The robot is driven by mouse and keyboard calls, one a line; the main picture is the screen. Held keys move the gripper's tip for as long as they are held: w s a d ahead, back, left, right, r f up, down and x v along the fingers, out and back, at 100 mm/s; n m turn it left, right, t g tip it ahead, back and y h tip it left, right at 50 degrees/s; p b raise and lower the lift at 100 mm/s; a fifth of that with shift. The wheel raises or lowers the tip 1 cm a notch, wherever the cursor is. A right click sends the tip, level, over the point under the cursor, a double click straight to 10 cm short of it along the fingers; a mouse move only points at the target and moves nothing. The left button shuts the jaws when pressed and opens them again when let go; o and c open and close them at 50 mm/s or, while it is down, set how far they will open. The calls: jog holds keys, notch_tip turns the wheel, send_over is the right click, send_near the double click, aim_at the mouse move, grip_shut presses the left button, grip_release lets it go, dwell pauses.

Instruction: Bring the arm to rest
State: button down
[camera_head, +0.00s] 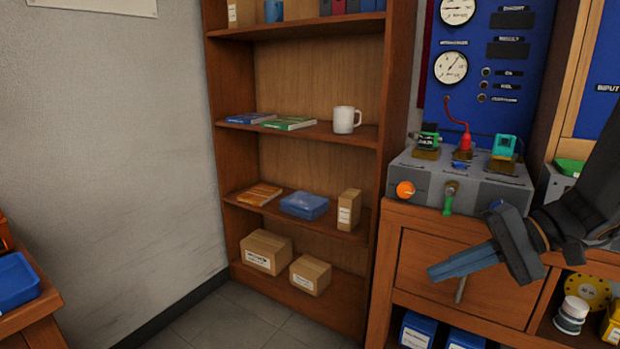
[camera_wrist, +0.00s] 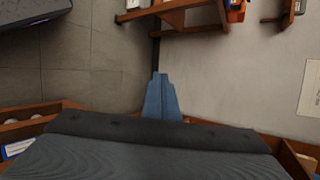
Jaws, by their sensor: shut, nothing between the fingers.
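My gripper (camera_head: 432,273) is at the lower right of the head view, with its blue fingers together and pointing left. Nothing is between the fingers. It is in front of the wooden cabinet (camera_head: 420,252) that carries the regulator testbench. In the wrist view, the blue fingers of my gripper (camera_wrist: 160,78) are closed together above the grey floor (camera_wrist: 105,75). My dark arm reaches in from the right edge of the head view and hides part of the cabinet and bench.
The testbench block (camera_head: 455,182) has an orange knob and small valves, with gauges on the blue panel (camera_head: 475,95) behind. A wooden shelf (camera_head: 385,100) at the back holds books, a white mug (camera_head: 346,119) and boxes. A blue bin (camera_head: 15,281) is at far left. Floor between is clear.

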jog(key=s+a+f+n+g+h, duration=0.2)
jog(key=s+a+f+n+h, duration=0.2)
jog(key=s+a+n+h, duration=0.5)
notch_tip(320, 180, up, 7)
jog(key=s+d+m+h+p, duration=0.2)
jog(key=d+m+p, duration=0.1)
jog(key=p, duration=1)
jog(key=shift+f, duration=0.15)
jog(key=shift+m, duration=0.3)
